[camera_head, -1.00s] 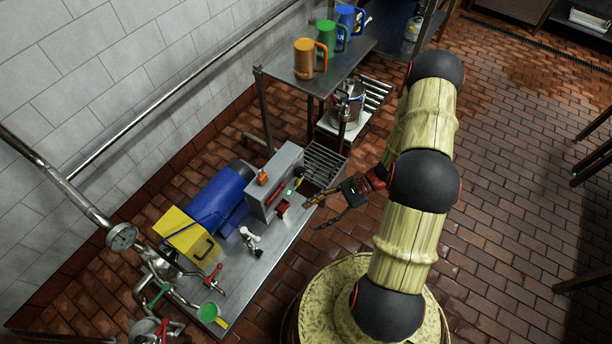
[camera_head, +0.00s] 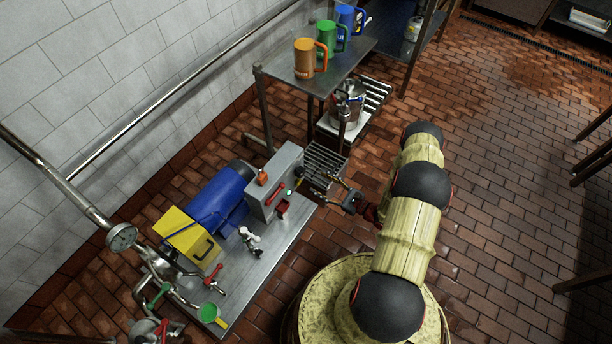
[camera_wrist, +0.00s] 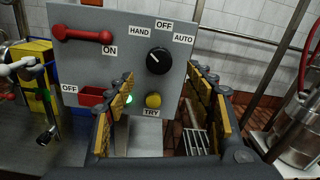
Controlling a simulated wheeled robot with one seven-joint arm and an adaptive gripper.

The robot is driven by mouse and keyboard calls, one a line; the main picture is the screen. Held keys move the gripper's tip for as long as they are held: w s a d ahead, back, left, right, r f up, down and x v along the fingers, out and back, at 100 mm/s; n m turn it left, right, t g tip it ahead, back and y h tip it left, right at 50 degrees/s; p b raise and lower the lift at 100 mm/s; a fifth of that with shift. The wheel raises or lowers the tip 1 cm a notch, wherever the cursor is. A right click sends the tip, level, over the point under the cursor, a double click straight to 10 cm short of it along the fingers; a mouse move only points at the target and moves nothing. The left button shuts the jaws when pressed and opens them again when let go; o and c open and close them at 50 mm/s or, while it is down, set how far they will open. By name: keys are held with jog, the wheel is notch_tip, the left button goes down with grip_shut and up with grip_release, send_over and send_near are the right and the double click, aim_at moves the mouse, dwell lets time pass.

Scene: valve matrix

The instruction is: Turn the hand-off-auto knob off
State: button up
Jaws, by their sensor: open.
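The black hand-off-auto knob (camera_wrist: 158,60) is on the grey control panel (camera_wrist: 130,30), below the labels HAND, OFF and AUTO. Its white mark appears to point up and left, toward HAND. My gripper (camera_wrist: 162,76) is open, its yellow-padded fingers spread below and to either side of the knob, with nothing between them. It looks apart from the panel. In the head view, my gripper (camera_head: 325,189) is to the right of the grey box (camera_head: 283,168), facing its panel side.
A red lever (camera_wrist: 84,34) is left of the knob, and a yellow TRY button (camera_wrist: 153,100) and lit green lamp (camera_wrist: 128,99) are below. A red part (camera_wrist: 93,96) juts out at lower left. A steel pot (camera_wrist: 298,115) stands at right.

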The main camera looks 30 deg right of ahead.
aim_at(303, 174)
jog(key=b+x, duration=0.1)
jog(key=x, duration=0.6)
jog(key=shift+w+a+b, duration=0.15)
jog(key=shift+b, duration=0.25)
jog(key=c, duration=1.2)
jog(key=shift+o, duration=0.2)
